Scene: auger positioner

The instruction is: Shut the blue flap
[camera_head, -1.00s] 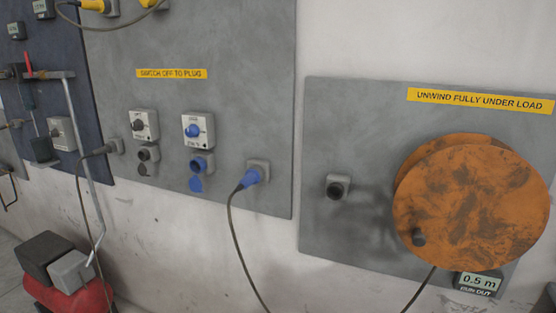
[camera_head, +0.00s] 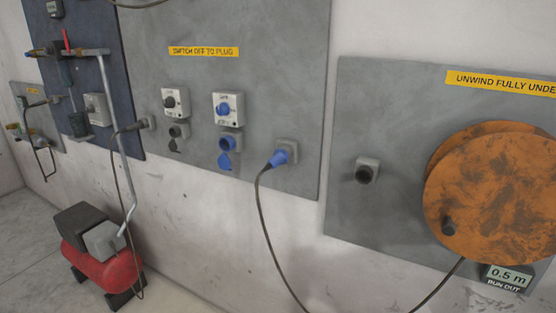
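The blue flap (camera_head: 225,160) hangs down, open, below a round blue socket (camera_head: 227,143) on the grey wall panel. The socket's dark mouth is uncovered. Above it is a white switch box with a blue knob (camera_head: 223,109). To its left, a dark flap (camera_head: 174,147) hangs below a black socket (camera_head: 178,131), under a switch box with a dark knob (camera_head: 169,102). A blue plug (camera_head: 278,157) on a dark cable sits in a grey holder to the right. Neither of my grippers is in view.
An orange cable reel (camera_head: 494,195) and a grey-mounted dark socket (camera_head: 365,171) are on the right panel. A red compressor (camera_head: 107,268) stands on the floor at lower left. Cable loops hang in front of the wall. The floor at far left is clear.

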